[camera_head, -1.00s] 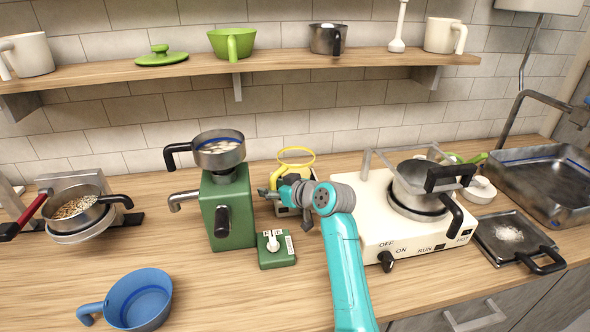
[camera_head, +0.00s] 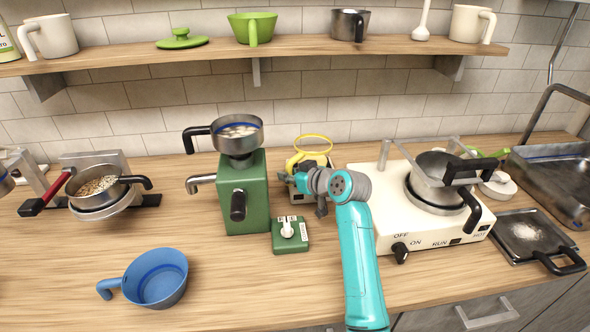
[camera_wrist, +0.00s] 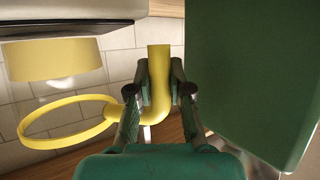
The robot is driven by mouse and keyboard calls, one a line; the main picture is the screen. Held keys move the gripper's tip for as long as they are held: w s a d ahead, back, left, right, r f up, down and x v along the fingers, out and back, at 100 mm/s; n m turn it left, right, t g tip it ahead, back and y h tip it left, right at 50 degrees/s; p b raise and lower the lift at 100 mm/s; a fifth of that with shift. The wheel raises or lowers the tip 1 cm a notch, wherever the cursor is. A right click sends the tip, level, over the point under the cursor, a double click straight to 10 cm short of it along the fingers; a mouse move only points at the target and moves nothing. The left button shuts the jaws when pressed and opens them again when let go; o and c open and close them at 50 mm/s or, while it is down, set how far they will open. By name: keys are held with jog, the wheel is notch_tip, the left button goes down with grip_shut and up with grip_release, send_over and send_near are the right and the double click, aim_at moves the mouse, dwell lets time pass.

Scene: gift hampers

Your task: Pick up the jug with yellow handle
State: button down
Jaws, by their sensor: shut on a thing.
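The jug with yellow handle is mostly hidden behind my gripper in the head view; its yellow ring-shaped rim (camera_head: 314,138) shows against the back wall. In the wrist view its yellow handle (camera_wrist: 159,62) stands between the two fingers, and the yellow ring (camera_wrist: 62,142) is at the left. My gripper (camera_wrist: 158,95) is shut on the handle. In the head view my gripper (camera_head: 296,181) is between the green grinder and the white stove. I cannot tell whether the jug touches what is under it.
The green grinder (camera_head: 243,190) with a pan on top stands close on the left. A small green box (camera_head: 290,236) is in front. The white stove (camera_head: 433,238) with a pot is on the right. A blue pot (camera_head: 157,281) sits at front left, with clear counter around it.

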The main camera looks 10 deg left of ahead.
jog(key=shift+r, duration=0.25)
jog(key=shift+r, duration=4.8)
